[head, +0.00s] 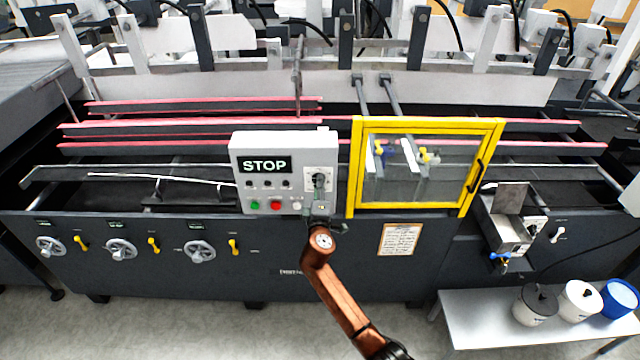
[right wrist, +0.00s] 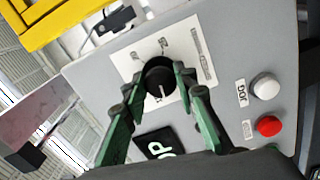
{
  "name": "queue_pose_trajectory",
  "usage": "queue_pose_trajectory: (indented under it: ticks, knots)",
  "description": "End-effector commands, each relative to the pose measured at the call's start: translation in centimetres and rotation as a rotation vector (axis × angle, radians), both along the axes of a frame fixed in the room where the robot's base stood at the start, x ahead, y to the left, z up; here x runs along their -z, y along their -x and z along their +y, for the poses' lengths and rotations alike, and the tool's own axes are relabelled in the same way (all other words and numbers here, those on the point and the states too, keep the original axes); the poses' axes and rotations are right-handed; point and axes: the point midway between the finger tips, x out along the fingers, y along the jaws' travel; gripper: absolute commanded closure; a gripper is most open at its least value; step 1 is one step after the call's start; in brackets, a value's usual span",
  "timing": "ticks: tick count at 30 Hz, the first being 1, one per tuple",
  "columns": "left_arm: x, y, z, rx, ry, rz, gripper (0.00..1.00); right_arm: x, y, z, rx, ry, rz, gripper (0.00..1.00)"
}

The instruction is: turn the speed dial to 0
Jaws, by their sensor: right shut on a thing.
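The speed dial is a round black knob (right wrist: 160,76) on a white label plate (right wrist: 188,55), set in the grey control box (head: 284,152). My right gripper (head: 319,190) is shut on the dial. In the right wrist view its two green fingers (right wrist: 161,84) lie on either side of the knob. A pale pointer line shows on the knob, toward the bottom of that view; the scale marks are too small to read. My left gripper is not in view.
The box has a STOP display (head: 264,166), with a red button (head: 276,205) and a white button (head: 297,205) below. A yellow-framed guard door (head: 428,124) stands close to its right. Handwheels (head: 121,250) and yellow levers line the front panel at left.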

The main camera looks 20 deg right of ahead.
Motion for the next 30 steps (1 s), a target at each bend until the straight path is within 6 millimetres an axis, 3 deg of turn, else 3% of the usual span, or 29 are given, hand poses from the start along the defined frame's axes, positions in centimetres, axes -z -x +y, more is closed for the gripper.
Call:
queue_pose_trajectory:
  ticks: [18,30]
  knots:
    - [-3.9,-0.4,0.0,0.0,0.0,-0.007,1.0,0.0,0.0,0.1,-0.002,0.514,0.152,0.98]
    - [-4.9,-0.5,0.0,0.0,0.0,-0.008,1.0,0.2,0.1,0.1,-0.003,0.661,0.196,0.98]
